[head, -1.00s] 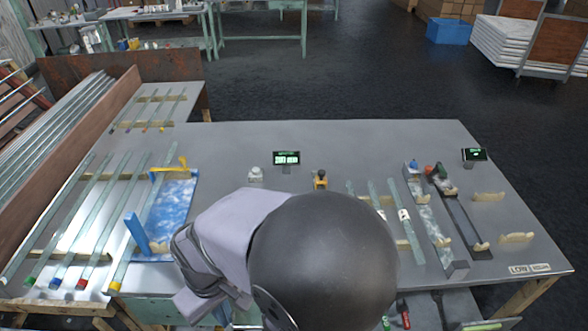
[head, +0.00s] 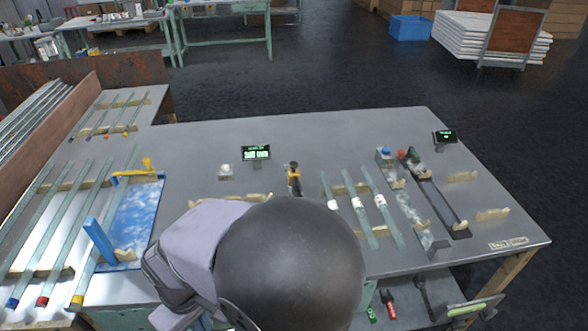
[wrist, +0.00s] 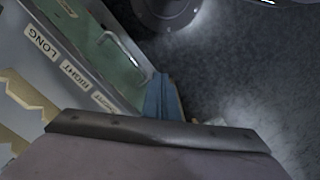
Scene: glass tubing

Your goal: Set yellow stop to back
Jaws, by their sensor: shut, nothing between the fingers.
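The yellow stop (head: 148,164) is at the back left corner of a blue-and-white patterned board (head: 140,213), on the left part of the table. A taller blue stop (head: 99,240) leans at the board's front left. In the head view my dark round joint and pale arm link cover the front middle of the table and hide my gripper. In the wrist view my blue-grey fingers (wrist: 160,92) are together, with nothing visible between them, beyond a dark bar. The yellow stop is not recognisable in that view, and the gripper appears apart from it.
Glass tubes (head: 60,217) lie on wooden rests left of the board. A small display (head: 256,152) and a yellow-black tool (head: 293,178) stand mid-table. More tubes (head: 357,205) and a dark rail (head: 440,203) are at right. The back middle is clear.

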